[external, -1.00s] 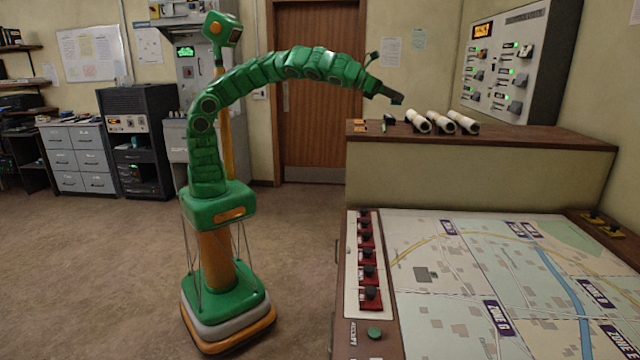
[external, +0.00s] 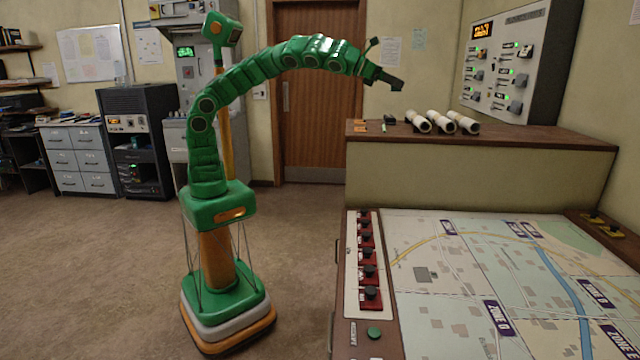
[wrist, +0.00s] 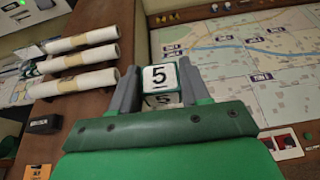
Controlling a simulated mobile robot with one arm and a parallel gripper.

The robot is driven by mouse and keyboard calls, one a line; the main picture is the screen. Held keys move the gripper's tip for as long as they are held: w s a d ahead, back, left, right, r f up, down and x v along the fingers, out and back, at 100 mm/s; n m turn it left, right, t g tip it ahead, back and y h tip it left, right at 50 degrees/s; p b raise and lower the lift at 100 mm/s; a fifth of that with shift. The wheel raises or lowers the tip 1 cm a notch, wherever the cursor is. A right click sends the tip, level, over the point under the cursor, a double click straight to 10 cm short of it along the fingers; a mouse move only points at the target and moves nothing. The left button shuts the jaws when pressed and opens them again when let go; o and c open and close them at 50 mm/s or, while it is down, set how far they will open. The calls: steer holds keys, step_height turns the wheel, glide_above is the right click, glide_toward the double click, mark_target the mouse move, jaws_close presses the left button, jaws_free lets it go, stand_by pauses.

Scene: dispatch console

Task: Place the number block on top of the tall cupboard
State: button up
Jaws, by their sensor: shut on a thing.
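My gripper (external: 397,86) is in the air over the left end of a wood-topped cupboard (external: 480,170) in the external view. In the wrist view its two grey fingers (wrist: 158,82) are shut on a white number block (wrist: 160,76) with a black 5 and a green edge. The block is too small to make out in the external view. The cupboard's brown top (wrist: 92,22) lies to the left below the gripper in the wrist view, apart from the block.
Several white paper rolls (external: 440,122) lie on the cupboard top, with a small black object (wrist: 43,124) and orange pieces near its left end. A map table (external: 500,270) with red switches (external: 369,272) stands in front. A control panel (external: 515,65) is on the wall behind.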

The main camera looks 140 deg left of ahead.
steer(key=shift+s+a+f+n+y, duration=0.15)
steer(key=shift+s+a, duration=0.05)
steer(key=shift+s, duration=0.2)
steer(key=shift+s+a+f+n+y, duration=0.15)
steer(key=shift+s, duration=0.25)
steer(key=s+a+n+g+y, duration=0.25)
steer(key=s+n+g, duration=0.2)
steer(key=s, duration=0.55)
steer(key=s+a+n+g+y, duration=0.1)
steer(key=s+a+n+g, duration=0.35)
steer(key=s, duration=0.55)
glide_above(392, 131)
steer(key=shift+g, duration=0.3)
steer(key=shift+w+d+f, duration=0.1)
steer(key=shift+d+f, duration=0.05)
steer(key=shift+f, duration=8.35)
steer(key=shift+f, duration=0.1)
steer(key=o, duration=1)
